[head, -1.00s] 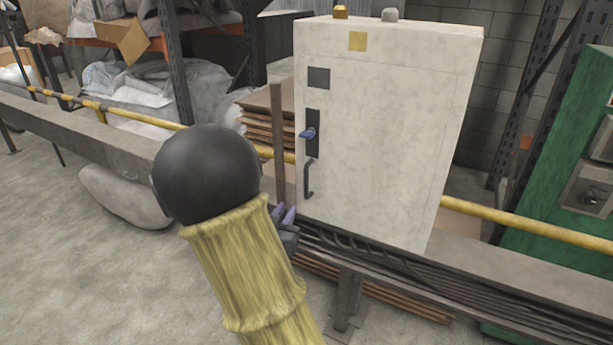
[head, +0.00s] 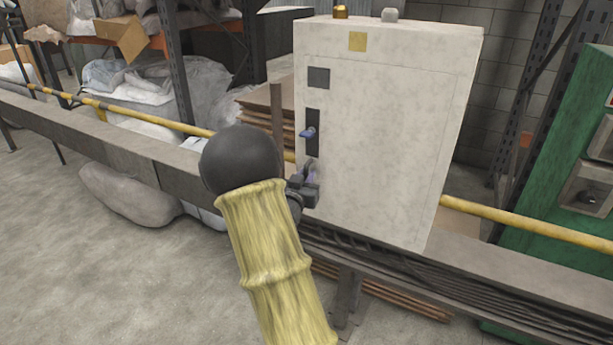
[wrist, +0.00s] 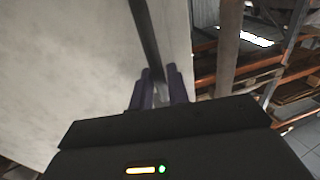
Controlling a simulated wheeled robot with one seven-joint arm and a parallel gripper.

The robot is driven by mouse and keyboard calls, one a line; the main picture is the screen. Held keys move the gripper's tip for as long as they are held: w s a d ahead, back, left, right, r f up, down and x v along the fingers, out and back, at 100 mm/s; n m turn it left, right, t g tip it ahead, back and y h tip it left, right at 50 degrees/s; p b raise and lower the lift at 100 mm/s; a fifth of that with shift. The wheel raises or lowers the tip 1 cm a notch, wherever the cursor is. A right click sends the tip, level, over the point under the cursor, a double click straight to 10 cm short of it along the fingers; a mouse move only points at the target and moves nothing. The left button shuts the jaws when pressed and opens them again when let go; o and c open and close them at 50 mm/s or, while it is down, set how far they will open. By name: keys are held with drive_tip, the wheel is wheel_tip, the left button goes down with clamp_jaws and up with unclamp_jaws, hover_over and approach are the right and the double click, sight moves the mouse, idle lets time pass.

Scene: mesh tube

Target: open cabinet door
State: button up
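The white cabinet (head: 385,130) stands on a beam with its door shut. A blue latch lever (head: 307,133) sits on a dark plate at the door's left side. Below it is the dark bar handle, mostly hidden by my gripper (head: 309,172) in the head view. In the wrist view, the handle (wrist: 146,35) runs down toward my purple fingers (wrist: 160,82). The fingers stand apart with a gap between them, and the handle's lower part is at that gap. I cannot tell whether they touch it.
A yellow rail (head: 530,225) runs behind the cabinet on both sides. A green machine (head: 575,180) stands at the right. Stacked boards (head: 265,110) and a post are left of the cabinet. Cables (head: 400,275) run along the beam below. Floor is clear at the lower left.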

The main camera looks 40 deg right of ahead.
drive_tip(key=shift+w+d, duration=0.25)
drive_tip(key=shift+d, duration=0.05)
clamp_jaws()
